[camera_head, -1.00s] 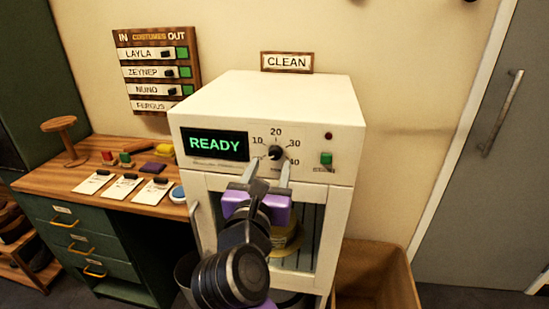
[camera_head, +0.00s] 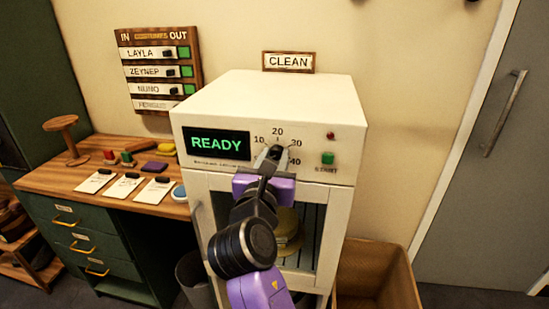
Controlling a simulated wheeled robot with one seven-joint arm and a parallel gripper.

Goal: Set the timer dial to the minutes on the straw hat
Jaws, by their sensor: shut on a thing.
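The timer dial (camera_head: 275,152) is a small black knob on the white cabinet's front panel, with 10, 20, 30 and 40 marked around it. My gripper (camera_head: 274,154) is at the dial, with its fingers shut on it. The fingers hide much of the dial, so I cannot tell where its pointer stands. The display (camera_head: 219,144) left of the dial reads READY in green. The straw hat (camera_head: 288,232) is inside the cabinet behind the front door, partly hidden by my arm. No minutes are readable on it.
A green START button (camera_head: 327,158) and a red lamp (camera_head: 330,135) are right of the dial. A CLEAN sign (camera_head: 288,62) is above the cabinet (camera_head: 275,95). A wooden desk (camera_head: 50,178) with cards stands left; a wicker bin (camera_head: 375,280) stands right.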

